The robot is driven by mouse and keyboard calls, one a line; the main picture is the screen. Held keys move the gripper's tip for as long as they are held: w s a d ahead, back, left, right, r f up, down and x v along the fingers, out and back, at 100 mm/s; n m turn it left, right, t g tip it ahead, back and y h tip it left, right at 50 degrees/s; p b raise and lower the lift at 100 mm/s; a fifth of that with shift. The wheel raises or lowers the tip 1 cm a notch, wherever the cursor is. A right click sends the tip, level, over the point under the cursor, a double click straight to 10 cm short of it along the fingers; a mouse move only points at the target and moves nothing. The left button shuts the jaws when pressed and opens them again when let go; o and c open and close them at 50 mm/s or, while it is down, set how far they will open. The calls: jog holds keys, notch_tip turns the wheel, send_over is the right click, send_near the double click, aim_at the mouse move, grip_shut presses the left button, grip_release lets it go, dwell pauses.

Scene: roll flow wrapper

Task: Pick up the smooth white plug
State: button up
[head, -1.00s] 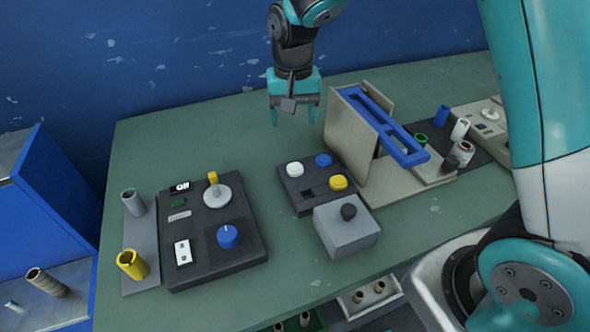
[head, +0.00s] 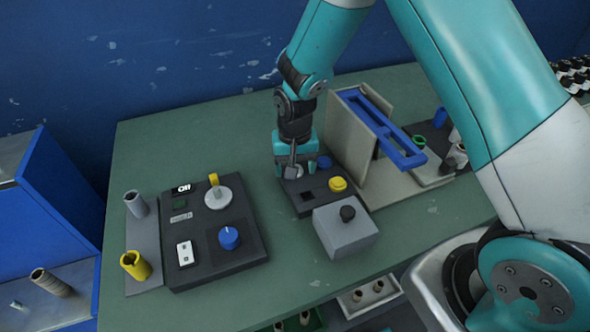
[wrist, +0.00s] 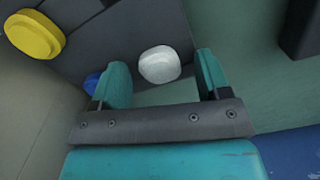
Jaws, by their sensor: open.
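The smooth white plug (wrist: 159,65) sits on a dark panel (wrist: 120,35) and shows between my two fingers in the wrist view. In the head view the white plug (head: 293,172) is partly hidden by my gripper (head: 297,168), which is right over that corner of the dark panel. My gripper's teal fingers (wrist: 160,80) are apart, one on each side of the plug. I cannot tell whether they touch it.
A yellow plug (head: 338,184) and a blue plug (head: 324,162) share the panel. A grey box with a black knob (head: 346,237) stands in front. A beige upright frame with a blue rail (head: 385,128) stands close on the right. The green table (head: 150,150) is clear at back left.

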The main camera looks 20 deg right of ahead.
jog(key=c, duration=1)
jog(key=shift+r, duration=0.1)
